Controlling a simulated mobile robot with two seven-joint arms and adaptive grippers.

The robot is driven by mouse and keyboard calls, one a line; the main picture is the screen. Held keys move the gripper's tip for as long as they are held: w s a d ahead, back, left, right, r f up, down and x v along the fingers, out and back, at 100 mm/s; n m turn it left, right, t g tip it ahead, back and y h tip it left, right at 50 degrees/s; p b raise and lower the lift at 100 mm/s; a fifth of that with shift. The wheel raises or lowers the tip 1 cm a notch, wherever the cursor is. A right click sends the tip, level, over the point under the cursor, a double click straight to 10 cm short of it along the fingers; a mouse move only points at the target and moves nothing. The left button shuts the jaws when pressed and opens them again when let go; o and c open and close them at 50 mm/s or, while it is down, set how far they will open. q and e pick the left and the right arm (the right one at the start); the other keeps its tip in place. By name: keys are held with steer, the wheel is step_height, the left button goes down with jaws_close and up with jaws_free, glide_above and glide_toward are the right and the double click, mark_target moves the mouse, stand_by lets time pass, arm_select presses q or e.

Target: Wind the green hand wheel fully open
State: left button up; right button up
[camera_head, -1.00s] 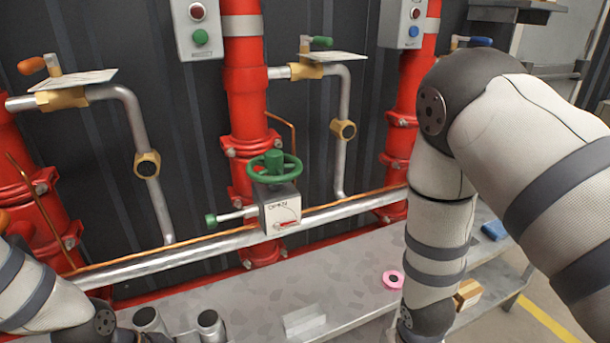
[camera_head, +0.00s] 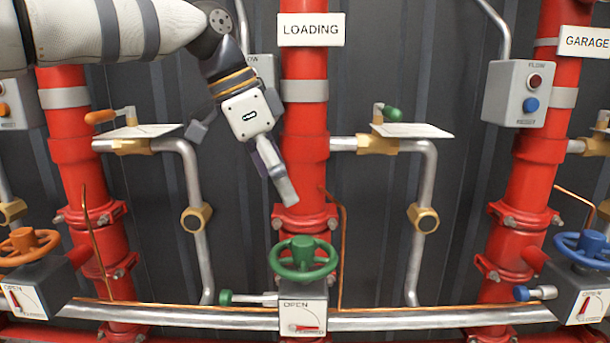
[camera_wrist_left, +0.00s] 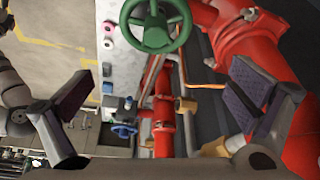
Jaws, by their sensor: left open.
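The green hand wheel (camera_head: 303,270) sits on top of a grey valve box (camera_head: 303,307) in front of the middle red pipe. The box's dial reads OPEN at its top, and its red pointer (camera_head: 306,328) lies low, near a small label I cannot read. A green-tipped locking pin (camera_head: 248,298) sticks out to the left of the box. My left gripper (camera_head: 282,188) points down above the wheel, apart from it. In the left wrist view its fingers (camera_wrist_left: 163,95) are wide apart and empty, with the green wheel (camera_wrist_left: 155,38) beyond them near the top edge. My right gripper is not visible.
An orange wheel (camera_head: 28,246) stands at left and a blue wheel (camera_head: 585,250) at right. A green-handled lever valve (camera_head: 378,143) and an orange-handled one (camera_head: 130,145) flank the red LOADING pipe (camera_head: 304,135). A thin copper tube (camera_head: 343,250) runs close right of the green wheel.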

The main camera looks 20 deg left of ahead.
mark_target(303, 240)
arm_select(q)
steer(key=x, duration=1)
steer(key=shift+s+f, duration=0.35)
steer(key=shift+w+d+f, duration=0.1)
steer(key=shift+d+f, duration=0.05)
steer(key=shift+f, duration=0.25)
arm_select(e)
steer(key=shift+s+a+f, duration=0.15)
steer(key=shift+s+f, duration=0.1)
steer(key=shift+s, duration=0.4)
